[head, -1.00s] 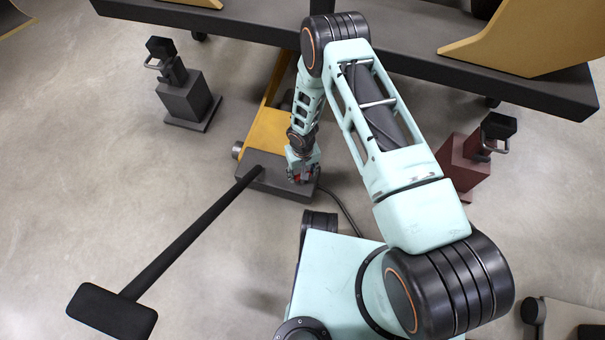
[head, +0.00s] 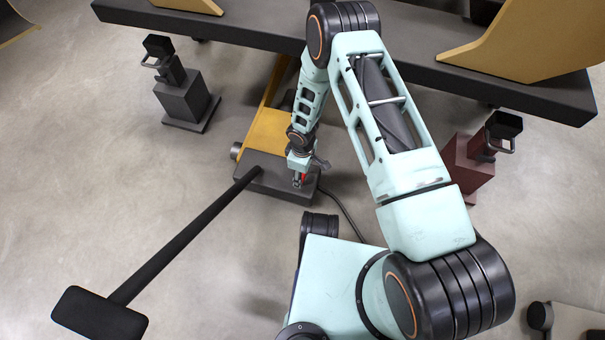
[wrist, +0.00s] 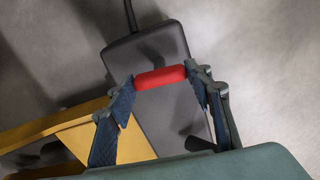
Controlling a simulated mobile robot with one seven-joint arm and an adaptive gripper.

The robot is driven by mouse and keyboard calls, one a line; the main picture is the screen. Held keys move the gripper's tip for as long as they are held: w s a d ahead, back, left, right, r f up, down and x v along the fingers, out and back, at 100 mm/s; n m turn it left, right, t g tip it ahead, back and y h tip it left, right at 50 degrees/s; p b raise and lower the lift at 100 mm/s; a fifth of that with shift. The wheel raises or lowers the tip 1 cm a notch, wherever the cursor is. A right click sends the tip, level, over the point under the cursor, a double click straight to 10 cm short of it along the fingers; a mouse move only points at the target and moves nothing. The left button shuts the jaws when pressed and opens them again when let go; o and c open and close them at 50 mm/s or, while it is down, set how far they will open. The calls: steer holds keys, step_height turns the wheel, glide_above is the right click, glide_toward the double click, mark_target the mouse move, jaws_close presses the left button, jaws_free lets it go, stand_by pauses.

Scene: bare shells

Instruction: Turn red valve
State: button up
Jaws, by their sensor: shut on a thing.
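The red valve (wrist: 160,77) is a short red bar on top of a dark grey box (head: 262,183), which also shows in the wrist view (wrist: 147,45). My gripper (wrist: 160,78) is shut on the red valve, with one fingertip at each end of the bar. In the head view my gripper (head: 298,178) is at the right part of the box, and only a little of the red shows beside it.
A yellow beam (head: 266,128) runs from the box under a dark platform (head: 240,26). A long black T-shaped handle (head: 180,245) reaches out to the lower left. A grey jack stand (head: 184,100) and a dark red one (head: 470,165) stand either side. A cable (head: 345,215) trails right.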

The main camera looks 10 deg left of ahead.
mark_target(303, 175)
steer(key=shift+n, duration=0.7)
steer(key=o, duration=1.1)
step_height(303, 175, up, 12)
stand_by(0.4)
